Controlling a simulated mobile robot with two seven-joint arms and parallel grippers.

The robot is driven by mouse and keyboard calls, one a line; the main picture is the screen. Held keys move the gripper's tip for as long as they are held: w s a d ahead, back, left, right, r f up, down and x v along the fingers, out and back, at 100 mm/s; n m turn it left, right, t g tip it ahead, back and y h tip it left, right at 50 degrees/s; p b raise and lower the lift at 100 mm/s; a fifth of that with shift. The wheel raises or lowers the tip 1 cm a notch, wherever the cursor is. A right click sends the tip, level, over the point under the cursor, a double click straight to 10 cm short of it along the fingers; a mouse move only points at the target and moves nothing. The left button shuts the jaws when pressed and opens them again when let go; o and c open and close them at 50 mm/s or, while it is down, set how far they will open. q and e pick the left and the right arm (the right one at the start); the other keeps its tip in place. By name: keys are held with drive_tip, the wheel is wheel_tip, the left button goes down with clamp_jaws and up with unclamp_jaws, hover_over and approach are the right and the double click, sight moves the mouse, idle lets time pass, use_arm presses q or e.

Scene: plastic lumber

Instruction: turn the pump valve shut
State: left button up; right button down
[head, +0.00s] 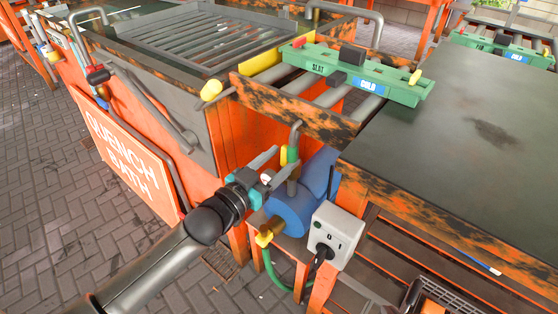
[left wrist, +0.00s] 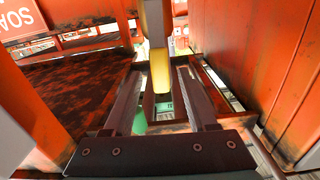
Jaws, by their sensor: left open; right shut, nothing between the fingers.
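The blue pump (head: 292,210) sits low beside the orange quench bath. A grey pipe (head: 295,135) stands up from it, with a small yellow and green part (head: 288,155) on it that may be the valve handle. The gripper and pipe partly hide the valve. In the left wrist view, my left gripper (left wrist: 182,98) is open. A yellow bar (left wrist: 160,70) shows between its fingers; I cannot tell its depth or whether it touches them.
A grey switch box (head: 332,235) stands just right of the pump, and a green hose (head: 272,270) hangs below. The orange-edged dark table (head: 480,120) is at the right. Orange panels (left wrist: 240,50) crowd the left wrist view. Brick floor (head: 70,220) is open at the left.

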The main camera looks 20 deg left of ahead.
use_arm(q)
clamp_jaws()
idle(0.5)
idle(0.9)
